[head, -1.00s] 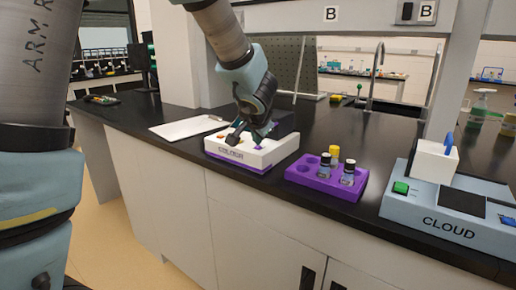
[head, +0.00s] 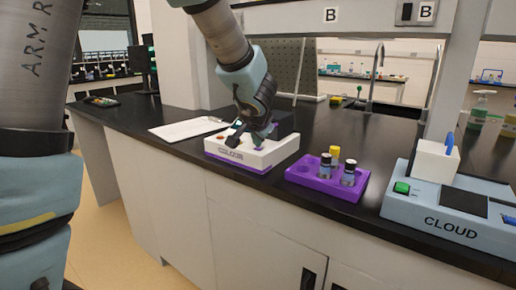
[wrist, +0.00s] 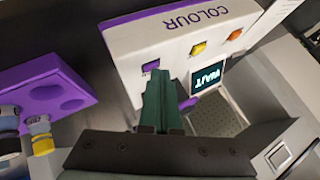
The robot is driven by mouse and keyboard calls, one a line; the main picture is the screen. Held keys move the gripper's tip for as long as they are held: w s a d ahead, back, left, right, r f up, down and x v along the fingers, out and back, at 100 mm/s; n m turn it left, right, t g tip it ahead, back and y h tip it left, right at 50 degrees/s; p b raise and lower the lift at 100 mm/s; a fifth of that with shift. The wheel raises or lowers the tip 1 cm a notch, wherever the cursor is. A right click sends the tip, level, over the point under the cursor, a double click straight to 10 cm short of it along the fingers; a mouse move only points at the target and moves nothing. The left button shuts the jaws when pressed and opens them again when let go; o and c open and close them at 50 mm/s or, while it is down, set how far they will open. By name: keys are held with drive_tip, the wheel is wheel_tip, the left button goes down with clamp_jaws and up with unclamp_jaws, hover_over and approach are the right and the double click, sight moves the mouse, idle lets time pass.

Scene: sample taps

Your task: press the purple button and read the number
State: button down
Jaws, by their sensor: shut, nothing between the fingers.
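The white COLOUR box (head: 243,160) with a purple base stands on the black bench. In the wrist view it appears upside down, with a purple button (wrist: 151,66), a yellow button (wrist: 198,47) and an orange button (wrist: 234,34) in a row. Its small dark display (wrist: 207,76) shows "WAIT", with no number readable. My gripper (wrist: 158,78) is shut and empty, its green fingertips right at the edge of the purple button and partly covering it. I cannot tell whether they touch or press it. In the head view my gripper (head: 259,141) is over the box's right part.
A purple rack (head: 300,180) with several capped vials stands right of the box. Farther right is the CLOUD device (head: 400,208) with a green button. A white clipboard (head: 180,130) lies to the left. A sink tap (head: 374,80) is behind.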

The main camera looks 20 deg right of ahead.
sight(256, 151)
drive_tip(key=shift+r+p, duration=0.45)
drive_tip(key=shift+r, duration=0.3)
drive_tip(key=shift+r+p, duration=1.8)
drive_tip(key=shift+r, duration=0.75)
drive_tip(key=shift+a, duration=0.1)
